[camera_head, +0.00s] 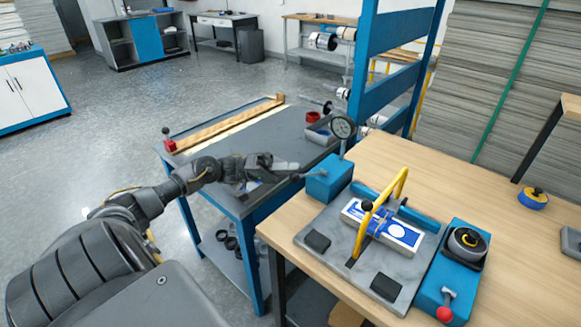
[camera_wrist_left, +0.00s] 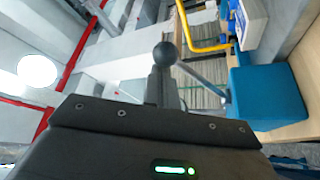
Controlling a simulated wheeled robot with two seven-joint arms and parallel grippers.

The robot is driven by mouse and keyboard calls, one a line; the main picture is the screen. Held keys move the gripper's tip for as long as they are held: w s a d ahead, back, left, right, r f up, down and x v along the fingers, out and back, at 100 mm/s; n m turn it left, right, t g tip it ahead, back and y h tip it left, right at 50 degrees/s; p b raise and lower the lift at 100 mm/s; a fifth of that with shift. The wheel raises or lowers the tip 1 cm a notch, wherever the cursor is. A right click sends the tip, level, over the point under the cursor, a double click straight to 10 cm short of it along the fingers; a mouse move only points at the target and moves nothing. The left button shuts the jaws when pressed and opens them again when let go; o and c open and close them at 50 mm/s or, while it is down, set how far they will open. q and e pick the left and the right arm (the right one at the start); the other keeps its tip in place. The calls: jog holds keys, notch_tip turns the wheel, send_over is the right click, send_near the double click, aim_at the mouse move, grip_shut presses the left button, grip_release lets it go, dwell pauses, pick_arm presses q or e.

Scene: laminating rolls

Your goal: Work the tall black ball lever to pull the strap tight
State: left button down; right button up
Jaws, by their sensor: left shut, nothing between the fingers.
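The black ball (camera_wrist_left: 165,54) of the lever shows in the left wrist view, just beyond my left fingertips (camera_wrist_left: 163,82). A grey rod (camera_wrist_left: 205,78) runs between the ball and the blue block (camera_wrist_left: 268,98). In the head view my left gripper (camera_head: 293,167) is shut and empty, left of the same blue block (camera_head: 329,179). A white and blue pack (camera_head: 400,233) lies on the grey plate under a yellow arch (camera_head: 397,187). My right gripper is not in view.
At the right of the grey plate (camera_head: 335,262) is a blue unit with a black roll (camera_head: 467,242) and a red ball lever (camera_head: 444,314). A grey bench (camera_head: 238,132) lies beyond my left arm. A blue post frame stands behind.

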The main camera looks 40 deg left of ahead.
pick_arm(q)
jog(key=shift+s+a+f+m+g+h+b, duration=0.15)
jog(key=shift+s+f+m+h+b, duration=0.1)
jog(key=shift+f+m+b, duration=0.2)
jog(key=shift+s+f+m+g+h+b, duration=0.15)
jog(key=shift+s+f+m+h+b, duration=0.15)
jog(key=shift+f, duration=0.2)
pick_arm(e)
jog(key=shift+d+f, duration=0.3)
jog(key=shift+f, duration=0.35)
pick_arm(q)
jog(key=shift+w, duration=0.1)
